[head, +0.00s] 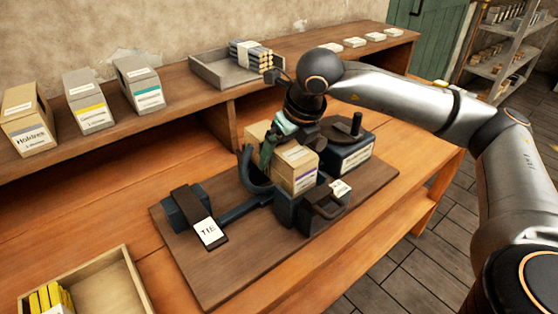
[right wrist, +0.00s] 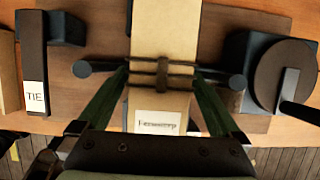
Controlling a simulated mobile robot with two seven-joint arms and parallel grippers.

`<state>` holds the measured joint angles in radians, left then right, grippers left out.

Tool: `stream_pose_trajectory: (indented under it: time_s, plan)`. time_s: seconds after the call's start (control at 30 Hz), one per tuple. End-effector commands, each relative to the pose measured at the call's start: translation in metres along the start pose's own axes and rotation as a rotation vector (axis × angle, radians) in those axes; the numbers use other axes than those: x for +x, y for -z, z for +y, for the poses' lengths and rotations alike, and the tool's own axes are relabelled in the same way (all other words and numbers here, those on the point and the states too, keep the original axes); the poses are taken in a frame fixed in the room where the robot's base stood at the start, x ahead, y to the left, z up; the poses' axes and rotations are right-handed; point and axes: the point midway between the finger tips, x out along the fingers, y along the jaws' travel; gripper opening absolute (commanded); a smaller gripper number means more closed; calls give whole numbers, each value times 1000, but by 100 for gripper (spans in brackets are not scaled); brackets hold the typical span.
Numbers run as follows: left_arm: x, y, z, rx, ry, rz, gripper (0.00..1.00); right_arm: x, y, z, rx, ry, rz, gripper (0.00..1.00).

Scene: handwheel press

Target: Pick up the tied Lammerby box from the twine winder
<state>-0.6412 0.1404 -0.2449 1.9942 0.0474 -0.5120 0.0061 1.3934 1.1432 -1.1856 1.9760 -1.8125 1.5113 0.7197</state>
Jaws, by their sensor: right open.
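The tan Lammerby box (head: 302,181) sits in the dark blue twine winder (head: 284,211), whose curved arm stands at its left. In the right wrist view the box (right wrist: 165,35) lies between my fingers, with dark twine (right wrist: 162,73) crossed over its top and a white label, its print blurred. My right gripper (head: 284,143) is over the box, partly hiding its top. It is open, with one finger on each side of the box in the right wrist view (right wrist: 160,75). Contact cannot be told. My left gripper is out of view.
A TIE-labelled lever block (head: 185,208) stands left on the board (head: 235,275). A dark unit with a round crank top (head: 347,143) stands right of the box. Three boxes and a grey tray (head: 208,72) line the back shelf. A wooden tray (head: 125,275) is front left.

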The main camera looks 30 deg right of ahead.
Motion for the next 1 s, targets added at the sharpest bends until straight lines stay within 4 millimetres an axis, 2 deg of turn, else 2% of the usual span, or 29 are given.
stream_pose_trajectory:
  time_s: [0.1,0.2,0.47,1.0]
  plan:
    - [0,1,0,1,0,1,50,19,0,0,1,0,2,100]
    - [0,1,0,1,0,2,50,29,0,0,0,0,1,100]
    - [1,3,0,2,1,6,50,32,0,0,0,0,0,100]
    - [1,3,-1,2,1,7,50,31,0,0,1,0,0,40]
